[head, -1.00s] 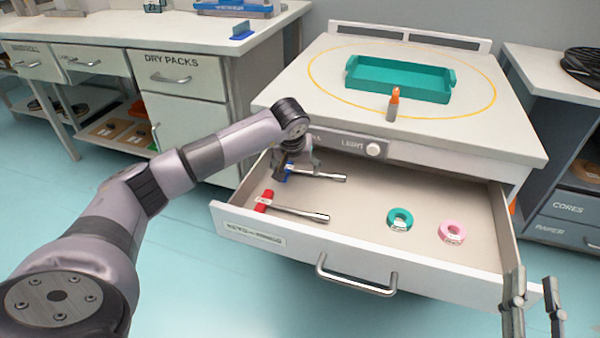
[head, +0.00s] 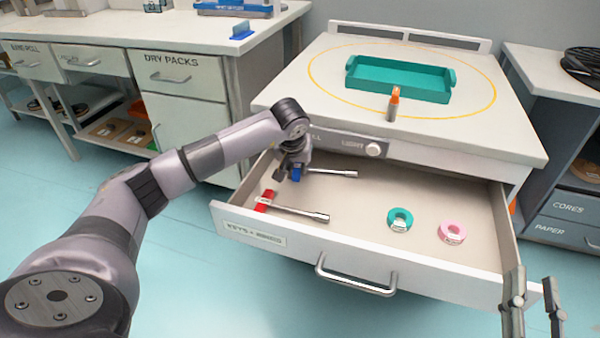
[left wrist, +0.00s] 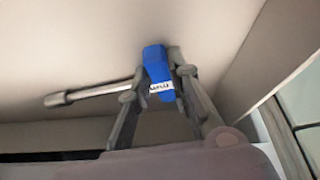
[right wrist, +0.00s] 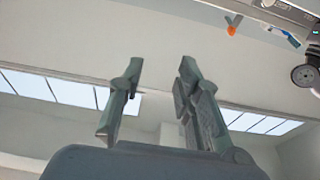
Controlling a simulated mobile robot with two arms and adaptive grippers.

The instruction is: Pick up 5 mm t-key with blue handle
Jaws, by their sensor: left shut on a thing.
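The blue-handled t-key (head: 330,173) is in the open drawer at its back left, with its shaft pointing right. Its blue handle (left wrist: 155,68) with a white label shows in the left wrist view. My left gripper (head: 288,175) is shut on that handle, a finger on each side. Whether the key is clear of the drawer floor I cannot tell. The label's text is too small to read. My right gripper (head: 532,290) is open and empty, in front of the drawer's right corner; it also shows in the right wrist view (right wrist: 160,75).
A red-handled t-key (head: 295,213) lies nearer the drawer front (head: 300,262). A teal ring (head: 400,215) and a pink ring (head: 452,228) lie to the right.

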